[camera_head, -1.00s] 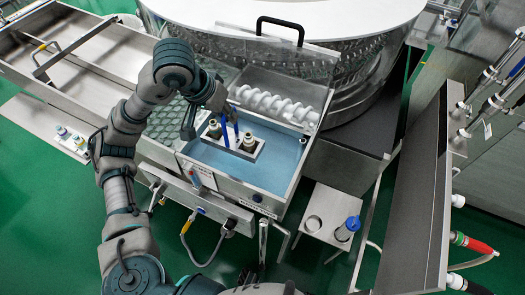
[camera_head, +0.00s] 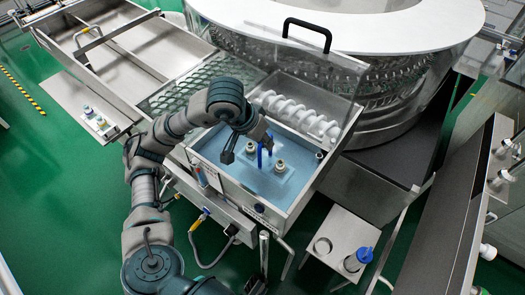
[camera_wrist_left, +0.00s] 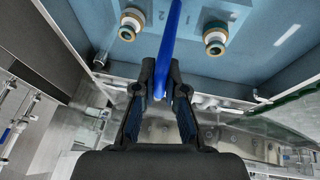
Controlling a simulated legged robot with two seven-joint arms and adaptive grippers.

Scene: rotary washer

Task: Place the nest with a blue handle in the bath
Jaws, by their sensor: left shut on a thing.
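The nest (camera_head: 266,171) is a pale block with a blue handle (camera_head: 265,155) and vials with light tops (camera_head: 279,165). It sits low in the blue bath (camera_head: 225,158) and looks under the water, with the vial tops standing out. Whether it touches the bottom I cannot tell. My left gripper (camera_head: 250,150) is over the bath, shut on the handle. In the left wrist view its fingertips (camera_wrist_left: 161,72) close around the blue handle (camera_wrist_left: 173,35), with one vial (camera_wrist_left: 131,22) on each side. My right gripper is out of view.
A white spiral (camera_head: 300,118) lies along the bath's far side, below a raised clear lid with a black handle (camera_head: 307,31). A big round washer drum (camera_head: 400,90) stands behind.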

